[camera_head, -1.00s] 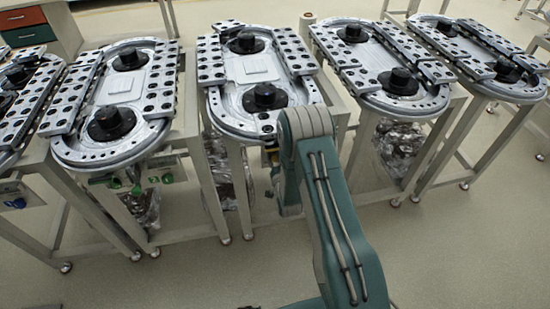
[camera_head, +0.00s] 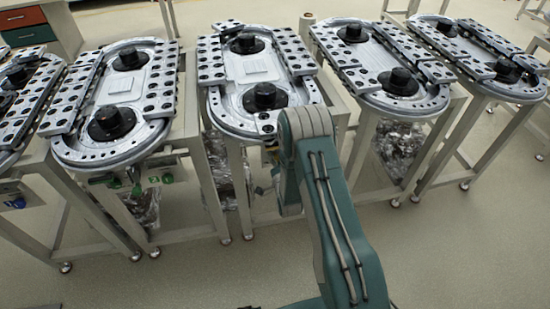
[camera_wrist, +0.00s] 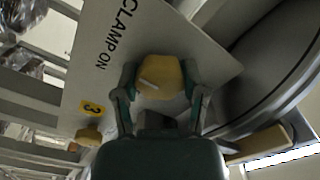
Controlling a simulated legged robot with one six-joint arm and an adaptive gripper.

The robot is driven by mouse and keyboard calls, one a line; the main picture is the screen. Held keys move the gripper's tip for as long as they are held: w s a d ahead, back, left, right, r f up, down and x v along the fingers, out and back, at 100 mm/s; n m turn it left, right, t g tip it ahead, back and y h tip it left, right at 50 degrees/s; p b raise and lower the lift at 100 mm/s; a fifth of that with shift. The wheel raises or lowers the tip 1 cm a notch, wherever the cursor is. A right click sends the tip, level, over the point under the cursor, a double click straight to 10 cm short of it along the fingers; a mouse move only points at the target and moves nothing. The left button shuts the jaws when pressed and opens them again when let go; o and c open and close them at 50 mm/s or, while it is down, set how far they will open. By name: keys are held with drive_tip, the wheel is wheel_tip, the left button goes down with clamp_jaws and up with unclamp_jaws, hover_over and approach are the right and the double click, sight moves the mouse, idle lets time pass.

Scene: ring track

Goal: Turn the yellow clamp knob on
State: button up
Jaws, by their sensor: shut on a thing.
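The yellow clamp knob (camera_wrist: 161,78) is in the wrist view, on a pale panel (camera_wrist: 185,35) that reads "CLAMP ON". A light slanted line shows on the knob's face. My gripper (camera_wrist: 160,84) has one finger on each side of the knob and is shut on it. In the head view my arm hides the knob and the gripper, at the front of the middle ring track (camera_head: 262,75).
A second yellow knob (camera_wrist: 89,136) sits lower left, near a yellow label (camera_wrist: 92,107) with a 3. A round grey rim (camera_wrist: 270,75) is close on the right. Other ring tracks (camera_head: 112,100) stand on both sides, with open floor (camera_head: 200,285) in front.

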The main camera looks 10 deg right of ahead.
drive_tip(key=shift+f, duration=0.1)
drive_tip(key=o, duration=1.1)
drive_tip(key=shift+o, duration=0.2)
drive_tip(key=s, duration=1.2)
